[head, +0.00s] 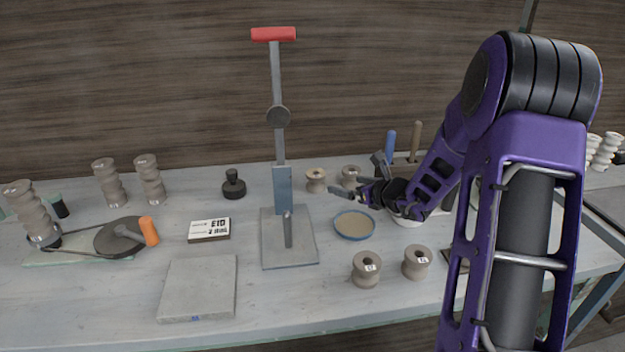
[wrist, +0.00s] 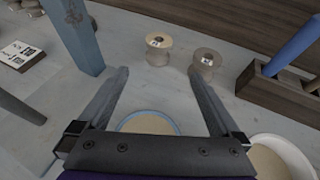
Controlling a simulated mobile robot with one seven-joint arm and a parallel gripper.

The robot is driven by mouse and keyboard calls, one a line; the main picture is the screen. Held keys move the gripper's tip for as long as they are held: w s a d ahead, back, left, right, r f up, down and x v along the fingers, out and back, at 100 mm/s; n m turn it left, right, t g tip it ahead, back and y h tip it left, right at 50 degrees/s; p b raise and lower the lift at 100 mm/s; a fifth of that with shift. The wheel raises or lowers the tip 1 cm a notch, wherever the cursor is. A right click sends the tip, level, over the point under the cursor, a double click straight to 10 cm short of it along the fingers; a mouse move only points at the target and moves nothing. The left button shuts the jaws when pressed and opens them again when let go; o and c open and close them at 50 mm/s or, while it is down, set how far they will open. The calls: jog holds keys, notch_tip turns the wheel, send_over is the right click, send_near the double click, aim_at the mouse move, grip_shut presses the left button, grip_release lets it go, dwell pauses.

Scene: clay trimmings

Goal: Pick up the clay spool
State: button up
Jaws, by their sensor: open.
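Two clay spools stand at the back of the table behind the blue-rimmed dish. The left one is pale tan (head: 316,181) and the right one is greyer (head: 350,175). In the wrist view both stand ahead of my gripper (wrist: 158,73), the tan spool (wrist: 158,50) between the lines of the fingers and the grey spool (wrist: 206,64) close by the right fingertip. Both have small labels on top. My gripper (head: 354,176) is open, with nothing between its fingers. Two more grey-brown spools with labels stand at the front, one left (head: 366,269) and one right (head: 416,263).
A press-like stand (head: 281,190) with a red handle rises left of my gripper. The blue-rimmed dish (head: 355,225) lies below it. A wooden tool block (wrist: 280,92) and white bowl (wrist: 281,159) are to the right. A grey slab (head: 198,288) lies front left.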

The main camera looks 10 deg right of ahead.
aim_at(321, 177)
jog(key=x, duration=0.9)
jog(key=shift+w+a+f, duration=0.15)
jog(key=shift+w+a, duration=0.1)
jog(key=shift+w, duration=0.05)
jog(key=shift+r+x, duration=0.15)
jog(key=shift+x, duration=1.3)
jog(key=shift+r+x, duration=0.15)
jog(key=shift+x, duration=1.3)
jog(key=shift+w+a+r, duration=0.1)
jog(key=c, duration=1.6)
